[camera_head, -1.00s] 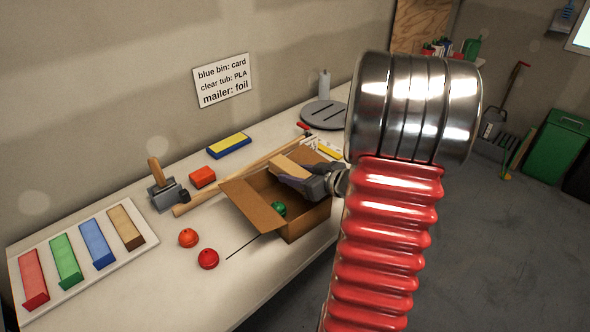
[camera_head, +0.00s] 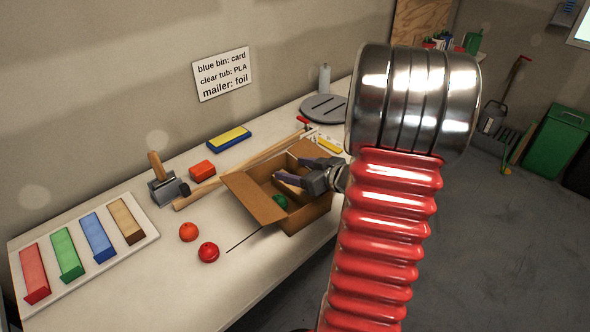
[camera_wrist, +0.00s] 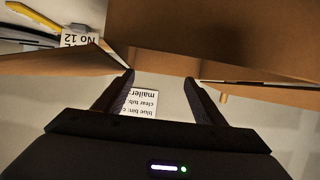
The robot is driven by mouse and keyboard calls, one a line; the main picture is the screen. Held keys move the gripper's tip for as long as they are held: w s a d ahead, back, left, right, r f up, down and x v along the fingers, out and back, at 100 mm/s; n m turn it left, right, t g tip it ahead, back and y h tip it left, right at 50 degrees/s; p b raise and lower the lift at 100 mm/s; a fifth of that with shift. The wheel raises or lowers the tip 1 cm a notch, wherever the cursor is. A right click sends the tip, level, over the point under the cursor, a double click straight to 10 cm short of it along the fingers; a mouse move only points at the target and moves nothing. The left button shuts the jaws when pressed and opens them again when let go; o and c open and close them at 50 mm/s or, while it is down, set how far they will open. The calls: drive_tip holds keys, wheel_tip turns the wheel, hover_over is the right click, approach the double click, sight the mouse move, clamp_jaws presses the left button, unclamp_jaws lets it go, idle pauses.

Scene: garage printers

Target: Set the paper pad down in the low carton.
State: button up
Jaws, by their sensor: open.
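The low carton (camera_head: 262,205) stands open on the bench, left of my arm, with a flap folded out toward the front left. My gripper (camera_head: 287,181) reaches into its opening from the right, with jaws apart. A tan block, apparently the paper pad (camera_head: 291,188), shows at the fingers inside the carton, partly hidden by them; whether it touches the floor I cannot tell. A green ball (camera_head: 280,202) lies in the carton beside it. In the wrist view the fingers (camera_wrist: 161,88) are spread, brown carton board (camera_wrist: 215,40) lies beyond, and no pad is clear between them.
A red ball (camera_head: 209,252) and an orange ball (camera_head: 188,232) lie left of the carton. A long wooden handle (camera_head: 225,178) lies behind it. A tray of coloured blocks (camera_head: 143,236) stands at far left. The front bench strip is mostly clear.

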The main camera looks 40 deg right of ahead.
drive_tip(key=shift+s+r, duration=0.1)
drive_tip(key=shift+s, duration=0.05)
drive_tip(key=v, duration=1.3)
drive_tip(key=shift+s, duration=0.25)
drive_tip(key=w+r+h, duration=0.4)
drive_tip(key=w+r, duration=0.2)
drive_tip(key=w, duration=0.1)
drive_tip(key=w+a+r+m+g+h, duration=0.2)
drive_tip(key=a+r+g+h, duration=0.1)
drive_tip(key=a+r, duration=0.15)
drive_tip(key=s+a+f+g+y, duration=0.1)
drive_tip(key=s+a, duration=0.3)
drive_tip(key=a, duration=0.5)
drive_tip(key=s+a+f+n+g+y, duration=0.1)
drive_tip(key=s+a+g+y, duration=0.1)
drive_tip(key=a, duration=0.8)
drive_tip(key=s+a+f+g+y, duration=0.1)
drive_tip(key=s+a+y, duration=0.2)
drive_tip(key=s+a, duration=0.4)
drive_tip(key=a, duration=0.3)
drive_tip(key=shift+f+n+g+y, duration=0.3)
drive_tip(key=shift+f+g, duration=0.05)
drive_tip(key=shift+g, duration=0.05)
